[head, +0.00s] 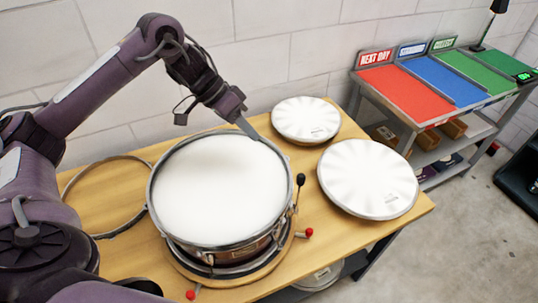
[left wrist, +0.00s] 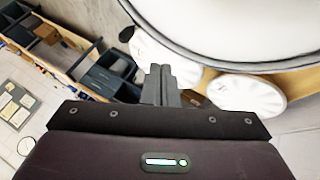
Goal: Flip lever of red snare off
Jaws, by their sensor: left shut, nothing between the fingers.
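The snare drum (head: 262,246) sits on a round wooden stand on the bench, with a white head, metal hoops and a brownish-red shell mostly hidden below its rim. A thin lever with a black knob (head: 300,180) stands upright at the drum's right side. My left gripper (head: 248,130) is shut and empty, over the drum's far rim, apart from the lever. Whether it touches the rim is unclear. In the left wrist view the shut fingers (left wrist: 160,78) point toward the drum's rim (left wrist: 225,62). My right gripper is not in view.
Two white drum heads lie on the wooden bench (head: 408,215), a smaller one (head: 305,120) behind and a larger one (head: 367,180) to the right. A bare hoop (head: 70,185) lies left. Red knobs (head: 309,232) stick out at the stand. A rack with coloured panels (head: 405,95) stands right.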

